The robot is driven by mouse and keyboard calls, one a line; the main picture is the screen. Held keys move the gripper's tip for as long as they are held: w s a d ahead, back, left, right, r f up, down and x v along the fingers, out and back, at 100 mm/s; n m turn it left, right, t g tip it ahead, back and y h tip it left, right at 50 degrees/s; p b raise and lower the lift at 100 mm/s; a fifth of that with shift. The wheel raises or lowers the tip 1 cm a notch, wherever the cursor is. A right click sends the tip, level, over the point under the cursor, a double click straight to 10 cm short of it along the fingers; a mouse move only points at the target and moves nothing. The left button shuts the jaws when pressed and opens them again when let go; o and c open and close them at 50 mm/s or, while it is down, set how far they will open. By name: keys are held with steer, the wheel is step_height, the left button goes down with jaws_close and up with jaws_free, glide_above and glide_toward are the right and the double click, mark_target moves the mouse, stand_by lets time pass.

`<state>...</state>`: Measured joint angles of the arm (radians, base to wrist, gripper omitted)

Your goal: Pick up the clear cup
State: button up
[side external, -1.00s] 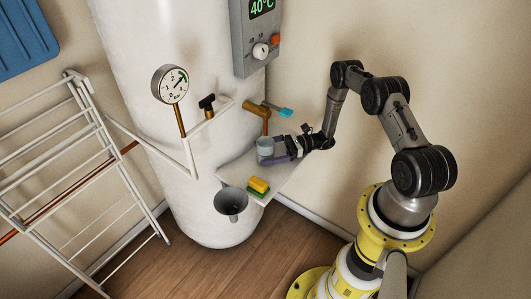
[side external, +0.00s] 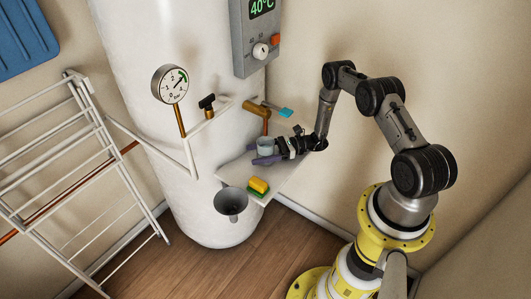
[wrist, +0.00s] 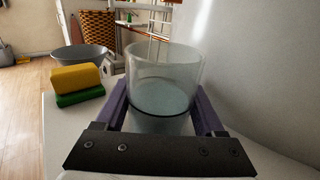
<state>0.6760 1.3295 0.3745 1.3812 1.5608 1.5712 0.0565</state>
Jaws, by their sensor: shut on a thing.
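The clear cup (wrist: 165,75) stands upright between the two purple fingers of my gripper (wrist: 162,110) in the wrist view. Some pale liquid or a tinted base shows inside it. In the side view the cup (side external: 265,144) is at the tip of my gripper (side external: 267,155), near the white shelf (side external: 285,178) beside the tank. My gripper is shut on the cup. I cannot tell for sure whether the cup's base touches the shelf.
A yellow and green sponge (side external: 259,187) lies on the shelf's front corner. A grey funnel-like bowl (side external: 231,202) sits at the shelf's left. A brass tap (side external: 264,110) with a blue handle juts from the tank (side external: 160,120) above. A drying rack (side external: 90,170) stands left.

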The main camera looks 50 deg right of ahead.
steer(key=shift+r, duration=0.15)
steer(key=shift+r, duration=0.7)
steer(key=s, duration=1.8)
steer(key=shift+f, duration=0.1)
stand_by(0.5)
